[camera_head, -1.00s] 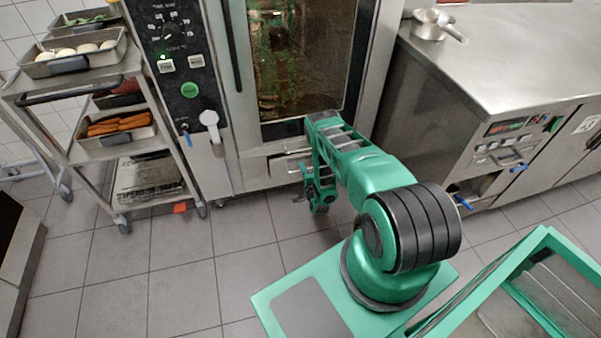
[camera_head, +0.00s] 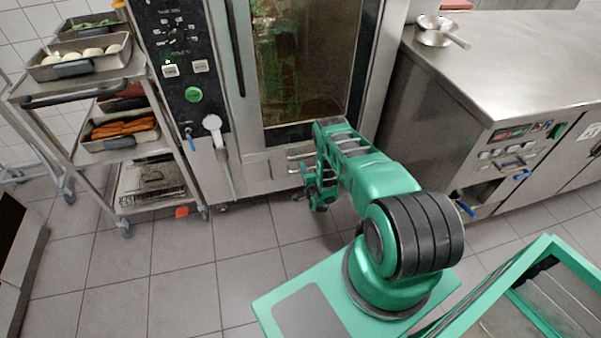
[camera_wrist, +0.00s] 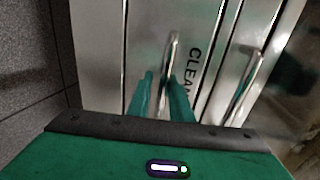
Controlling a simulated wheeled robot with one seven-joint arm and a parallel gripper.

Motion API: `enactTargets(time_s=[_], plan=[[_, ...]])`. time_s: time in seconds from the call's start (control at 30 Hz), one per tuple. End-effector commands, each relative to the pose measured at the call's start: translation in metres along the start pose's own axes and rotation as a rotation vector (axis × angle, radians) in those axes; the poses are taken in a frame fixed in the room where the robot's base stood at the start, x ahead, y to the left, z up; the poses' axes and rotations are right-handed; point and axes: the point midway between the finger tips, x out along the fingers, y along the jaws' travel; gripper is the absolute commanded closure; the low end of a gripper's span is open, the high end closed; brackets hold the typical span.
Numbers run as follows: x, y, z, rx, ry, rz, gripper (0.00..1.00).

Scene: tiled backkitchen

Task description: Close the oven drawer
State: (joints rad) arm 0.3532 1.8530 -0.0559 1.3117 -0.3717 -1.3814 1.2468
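The oven (camera_head: 265,135) stands upright with a glass door and a black control panel. Below its door is a low metal front with two bar handles, the upper handle (camera_head: 302,156) and the lower handle (camera_head: 298,170), partly hidden by my arm. My gripper (camera_head: 320,200) is low in front of this front. In the wrist view, my gripper's two green fingers (camera_wrist: 164,88) are apart, with a metal handle (camera_wrist: 171,50) seen between and beyond them. Contact cannot be told. A second handle (camera_wrist: 245,85) lies to the right, past a "CLEA…" label. How far the drawer stands out is unclear.
A wheeled trolley (camera_head: 125,145) with food trays stands left of the oven. A steel counter (camera_head: 510,70) with pans is on the right. A green-rimmed open bin (camera_head: 500,285) is at the lower right.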

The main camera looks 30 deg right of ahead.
Motion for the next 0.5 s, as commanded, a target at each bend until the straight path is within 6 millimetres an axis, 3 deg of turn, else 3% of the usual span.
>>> enactTargets(time_s=[0.03,0.27,0.5], plan=[[0.007,-0.012,0.001,0.001,0.000,-0.023,0.70],[0.007,-0.013,0.001,0.002,0.001,-0.025,0.70],[-0.020,-0.009,0.001,0.001,-0.001,-0.016,0.70]])
